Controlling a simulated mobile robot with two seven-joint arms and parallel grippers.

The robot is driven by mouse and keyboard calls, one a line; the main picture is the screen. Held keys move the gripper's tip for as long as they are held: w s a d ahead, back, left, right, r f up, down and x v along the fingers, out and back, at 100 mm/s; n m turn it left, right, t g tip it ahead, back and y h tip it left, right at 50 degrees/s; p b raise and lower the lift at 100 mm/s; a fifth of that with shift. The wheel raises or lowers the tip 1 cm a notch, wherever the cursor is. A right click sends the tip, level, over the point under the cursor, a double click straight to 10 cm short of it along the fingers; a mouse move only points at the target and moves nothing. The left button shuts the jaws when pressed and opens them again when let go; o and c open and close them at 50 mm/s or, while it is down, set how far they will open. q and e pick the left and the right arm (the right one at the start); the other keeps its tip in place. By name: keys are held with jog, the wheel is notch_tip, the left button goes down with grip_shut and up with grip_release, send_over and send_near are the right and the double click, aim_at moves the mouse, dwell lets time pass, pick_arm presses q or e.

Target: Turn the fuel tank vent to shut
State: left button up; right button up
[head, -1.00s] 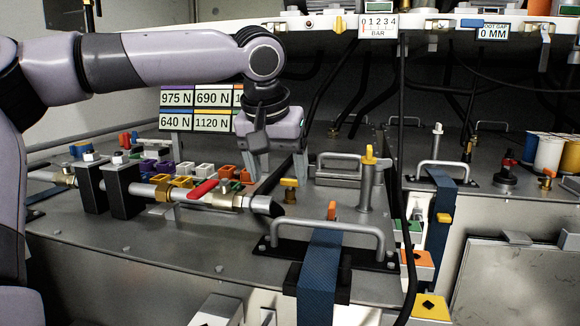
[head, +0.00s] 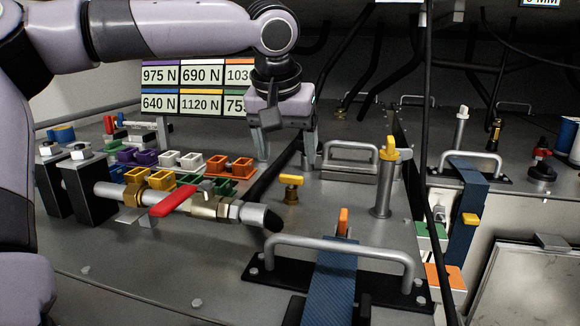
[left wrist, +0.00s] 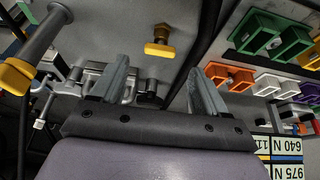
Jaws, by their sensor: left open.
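A small yellow T-shaped handle (head: 291,180) stands on a short brass stem on the grey tank top. It also shows in the left wrist view (left wrist: 160,48). A taller grey post with a yellow cap (head: 388,150) stands to its right; I cannot tell from labels which of the two is the vent. My left gripper (head: 287,160) points down, open and empty, above and behind the yellow T-handle. In the left wrist view its two grey fingers (left wrist: 160,85) are spread apart, with the T-handle beyond them. My right gripper is in neither view.
A pipe with a red lever (head: 173,200) lies to the left, near coloured open blocks (head: 188,160). A grab handle (head: 330,243) and blue strap (head: 330,285) are in front. Another grab handle (head: 352,148) is behind. A black cable (head: 427,120) hangs at the right.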

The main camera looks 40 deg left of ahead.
aim_at(291, 176)
pick_arm(q)
jog(key=shift+x, duration=2.65)
jog(key=c, duration=1.1)
jog(key=shift+o, duration=0.2)
